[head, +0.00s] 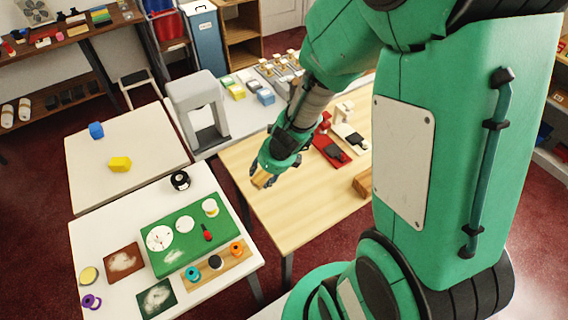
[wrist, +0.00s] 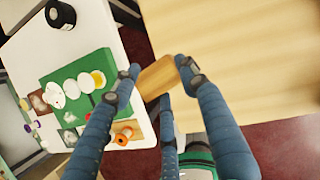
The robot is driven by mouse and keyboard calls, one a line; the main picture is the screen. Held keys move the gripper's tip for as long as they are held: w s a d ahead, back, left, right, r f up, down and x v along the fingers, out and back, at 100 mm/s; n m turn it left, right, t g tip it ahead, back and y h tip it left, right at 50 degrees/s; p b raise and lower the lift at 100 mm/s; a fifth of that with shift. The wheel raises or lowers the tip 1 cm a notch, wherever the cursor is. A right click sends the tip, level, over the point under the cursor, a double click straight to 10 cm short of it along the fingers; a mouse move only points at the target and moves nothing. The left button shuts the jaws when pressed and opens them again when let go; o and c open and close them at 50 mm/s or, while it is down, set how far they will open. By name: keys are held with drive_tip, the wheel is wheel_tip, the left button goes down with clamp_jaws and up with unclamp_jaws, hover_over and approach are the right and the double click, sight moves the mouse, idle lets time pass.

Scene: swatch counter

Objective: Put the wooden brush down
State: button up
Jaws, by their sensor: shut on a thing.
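The wooden brush is a light brown block. My gripper (wrist: 158,80) is shut on the wooden brush (wrist: 157,76), with dark blue fingers on either side of it in the wrist view. In the head view my gripper (head: 264,178) points down near the left edge of the light wooden table (head: 290,213), with a small piece of the brush (head: 261,181) showing. In the wrist view the brush is in front of the gap between the wooden table (wrist: 240,60) and the white table. I cannot tell its height.
The white table (head: 95,232) at left holds a green board (head: 165,228) with round pieces, several spools and a black roll (head: 180,180). On the wooden table are a red device (head: 332,150) and a brown block (head: 362,184). Its front left part is clear.

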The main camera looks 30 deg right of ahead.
drive_tip(key=s+d+m+h, duration=0.1)
drive_tip(key=s+d+m, duration=0.2)
drive_tip(key=d, duration=0.9)
drive_tip(key=shift+w+a+f, duration=0.1)
drive_tip(key=shift+f, duration=2.35)
drive_tip(key=shift+w+a+f, duration=0.1)
drive_tip(key=shift+f, duration=2.35)
drive_tip(key=shift+w+d, duration=0.1)
drive_tip(key=shift+w+d+f+p, duration=0.25)
drive_tip(key=shift+w+d, duration=0.65)
drive_tip(key=shift+w, duration=1.6)
drive_tip(key=shift+w+d+f+p, duration=0.25)
drive_tip(key=shift+w+d, duration=0.6)
drive_tip(key=shift+w, duration=1.6)
drive_tip(key=shift+w+d+f+p, duration=0.2)
drive_tip(key=shift+w+d, duration=0.7)
drive_tip(key=shift+w, duration=1.6)
drive_tip(key=shift+f, duration=0.1)
drive_tip(key=shift+f+b, duration=0.95)
drive_tip(key=shift+f, duration=0.7)
